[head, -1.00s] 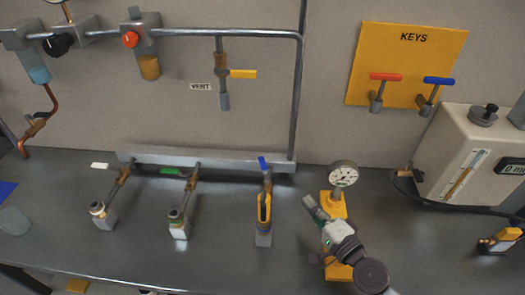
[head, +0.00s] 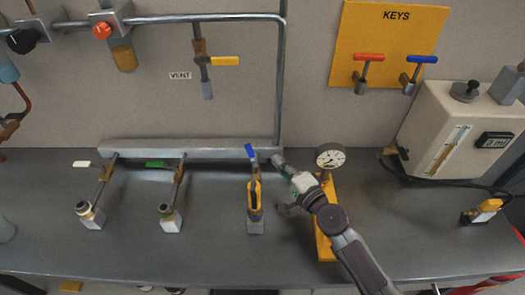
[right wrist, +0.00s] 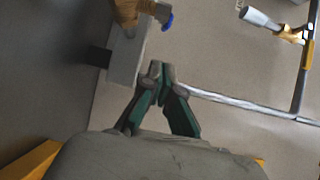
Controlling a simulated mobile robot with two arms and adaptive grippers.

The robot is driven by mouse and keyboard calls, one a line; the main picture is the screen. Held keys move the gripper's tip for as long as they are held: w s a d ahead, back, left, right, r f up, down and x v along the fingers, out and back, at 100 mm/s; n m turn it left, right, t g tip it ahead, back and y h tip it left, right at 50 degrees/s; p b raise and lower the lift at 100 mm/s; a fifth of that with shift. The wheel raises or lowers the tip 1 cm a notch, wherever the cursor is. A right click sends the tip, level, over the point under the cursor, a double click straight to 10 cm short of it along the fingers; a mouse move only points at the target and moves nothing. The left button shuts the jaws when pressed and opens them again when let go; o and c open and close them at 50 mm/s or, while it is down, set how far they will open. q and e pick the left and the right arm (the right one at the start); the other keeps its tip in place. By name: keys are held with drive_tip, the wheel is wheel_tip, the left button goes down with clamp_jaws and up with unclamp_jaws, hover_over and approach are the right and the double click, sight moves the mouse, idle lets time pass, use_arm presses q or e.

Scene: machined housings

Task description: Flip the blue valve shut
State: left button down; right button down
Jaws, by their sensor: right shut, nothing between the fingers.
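The blue valve's handle (head: 249,151) sits at the back of the bench, on a brass body at the rail. The handle points roughly along its pipe, slightly tilted, while the white handle (head: 82,164) and the green handle (head: 157,164) lie across theirs. My right gripper (head: 279,161) is shut and empty, just right of the blue handle and apart from it. In the right wrist view the closed fingertips (right wrist: 159,70) are below the blue handle (right wrist: 168,22), with a gap between. My left gripper is not in view.
A yellow clamp-like piece (head: 255,194) stands in front of the blue valve. A pressure gauge (head: 330,157) on a yellow base is right of my gripper. A vertical pipe (head: 281,85) rises behind. The KEYS board (head: 385,35) hangs above. The bench between the valve lines is clear.

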sight(252, 157)
drive_tip(key=w+a, duration=0.1)
drive_tip(key=a, duration=0.1)
drive_tip(key=w+a, duration=0.2)
drive_tip(key=shift+w+a, duration=0.3)
drive_tip(key=shift+a, duration=0.1)
